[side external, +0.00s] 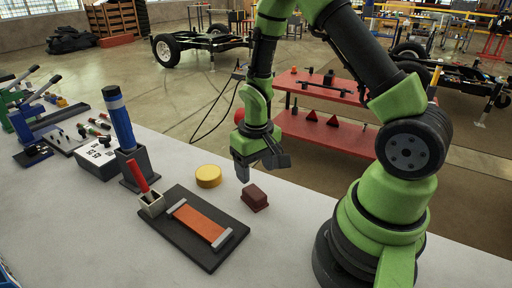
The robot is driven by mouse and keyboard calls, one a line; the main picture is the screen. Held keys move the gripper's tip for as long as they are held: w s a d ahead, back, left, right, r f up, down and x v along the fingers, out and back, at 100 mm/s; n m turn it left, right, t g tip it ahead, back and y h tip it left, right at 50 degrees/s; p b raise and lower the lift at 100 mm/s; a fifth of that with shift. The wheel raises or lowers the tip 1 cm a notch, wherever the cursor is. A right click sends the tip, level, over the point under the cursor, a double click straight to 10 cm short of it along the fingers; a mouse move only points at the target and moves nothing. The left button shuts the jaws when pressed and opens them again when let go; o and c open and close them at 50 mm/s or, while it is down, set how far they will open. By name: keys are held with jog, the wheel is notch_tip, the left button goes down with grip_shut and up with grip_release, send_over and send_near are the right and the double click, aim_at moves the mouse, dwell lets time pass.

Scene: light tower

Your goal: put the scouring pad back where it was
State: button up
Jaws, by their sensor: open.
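The scouring pad appears to be the small dark maroon block (255,197) on the pale bench top, just right of a dark board (188,251). My gripper (260,168) is open and empty, pointing down above and slightly behind the pad. A gap shows between the gripper and the pad. No mark on the bench shows where the pad was before.
The board carries an orange strip (201,224) between grey bars, and a small holder with a red-handled tool (142,176). A yellow disc (208,176) lies left of my gripper. A blue cylinder (118,115) stands in a dark holder. The front bench is clear.

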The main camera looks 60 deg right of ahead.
notch_tip(320, 180, up, 6)
notch_tip(320, 180, up, 12)
jog(key=t, duration=0.4)
send_over(256, 188)
jog(key=s+a, duration=0.3)
jog(key=a, duration=0.1)
jog(key=s+a+r+t+y, duration=0.2)
jog(key=s+a+r+t, duration=0.1)
jog(key=s+r, duration=0.3)
jog(key=shift+s+a+n, duration=0.3)
jog(key=shift+s+a, duration=0.3)
jog(key=shift+s, duration=0.5)
